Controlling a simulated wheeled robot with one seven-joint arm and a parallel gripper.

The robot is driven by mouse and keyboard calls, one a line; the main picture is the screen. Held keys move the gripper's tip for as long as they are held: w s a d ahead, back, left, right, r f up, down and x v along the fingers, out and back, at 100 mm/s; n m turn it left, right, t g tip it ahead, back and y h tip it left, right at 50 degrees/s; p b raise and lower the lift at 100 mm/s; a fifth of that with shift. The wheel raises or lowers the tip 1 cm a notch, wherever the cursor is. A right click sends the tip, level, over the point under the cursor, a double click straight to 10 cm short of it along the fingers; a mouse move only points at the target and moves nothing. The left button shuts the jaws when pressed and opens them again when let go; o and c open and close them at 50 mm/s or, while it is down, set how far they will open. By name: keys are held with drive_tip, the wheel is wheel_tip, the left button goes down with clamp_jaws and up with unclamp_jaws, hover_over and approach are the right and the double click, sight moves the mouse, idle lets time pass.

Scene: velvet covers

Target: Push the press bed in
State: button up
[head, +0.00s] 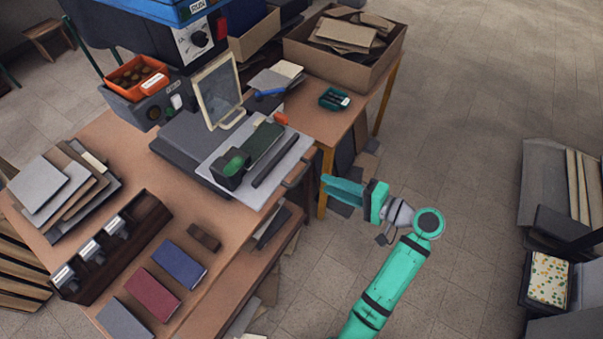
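The press (160,98) is a dark machine with a blue top at the back of the wooden bench. Its press bed (218,160) is a light grey plate that sticks out of the dark base toward the lower right. A dark block with a green part (234,168) and a dark bar (275,160) lie on the bed. A hinged pale frame (218,88) stands tilted up behind it. My gripper (324,186) is teal and lies right of the bed's outer end, past the bench edge, apart from it. Its fingers overlap in this view, so any gap is unclear. I see nothing held.
An orange bin (136,77), grey sheets (48,190), a dark rack (112,245) and red (152,295) and blue (180,264) covers lie on the bench. A side table with a cardboard box (345,72) adjoins at the back.

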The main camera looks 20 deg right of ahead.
sight(302, 174)
drive_tip(key=x, duration=1)
drive_tip(key=shift+w+a, duration=0.1)
drive_tip(key=shift+a, duration=0.05)
drive_tip(key=shift+f, duration=0.15)
clamp_jaws()
